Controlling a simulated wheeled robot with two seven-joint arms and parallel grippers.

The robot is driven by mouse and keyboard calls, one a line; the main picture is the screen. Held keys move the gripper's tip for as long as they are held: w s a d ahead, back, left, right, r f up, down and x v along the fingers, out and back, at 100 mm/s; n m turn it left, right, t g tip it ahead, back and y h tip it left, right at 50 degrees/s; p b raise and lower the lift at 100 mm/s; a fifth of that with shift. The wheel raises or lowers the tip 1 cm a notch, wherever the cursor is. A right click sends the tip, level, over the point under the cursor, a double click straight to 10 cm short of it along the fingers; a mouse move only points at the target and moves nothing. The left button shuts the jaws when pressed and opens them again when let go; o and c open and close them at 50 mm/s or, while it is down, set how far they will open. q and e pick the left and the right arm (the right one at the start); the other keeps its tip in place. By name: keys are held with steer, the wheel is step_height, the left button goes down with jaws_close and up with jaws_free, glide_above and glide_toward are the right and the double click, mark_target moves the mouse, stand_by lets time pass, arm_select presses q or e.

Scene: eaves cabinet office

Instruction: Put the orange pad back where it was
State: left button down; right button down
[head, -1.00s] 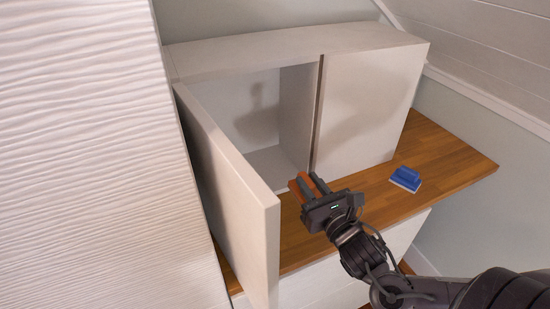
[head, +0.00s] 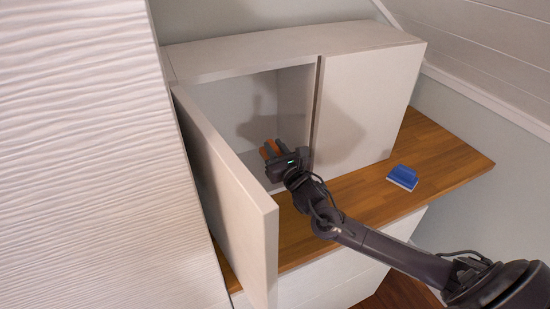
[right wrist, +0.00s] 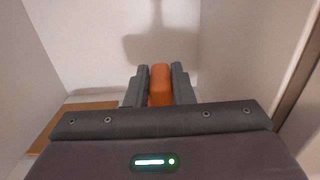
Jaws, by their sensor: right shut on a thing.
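The orange pad (head: 270,149) is held between the fingers of my right gripper (head: 272,148), which is shut on it. It also shows in the right wrist view (right wrist: 160,84), between the two dark fingers, with the cabinet's back wall behind. The gripper is at the open left compartment of the white cabinet (head: 345,38), with its fingers pointing inward. The pad appears raised above the compartment floor. My left gripper is not in view.
The open cabinet door (head: 225,190) stands to the left of my right arm. The right door (head: 365,110) is shut. A blue block-like thing (head: 403,177) lies on the wooden counter (head: 440,150) at the right.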

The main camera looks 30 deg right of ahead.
step_height(320, 180, down, 3)
steer(key=shift+f, duration=0.1)
steer(key=shift+w+f+p, duration=0.2)
steer(key=shift+f+p, duration=0.1)
steer(key=shift+f, duration=0.2)
steer(key=shift+f, duration=0.2)
steer(key=c, duration=1.3)
jaws_free()
steer(key=shift+o, duration=0.2)
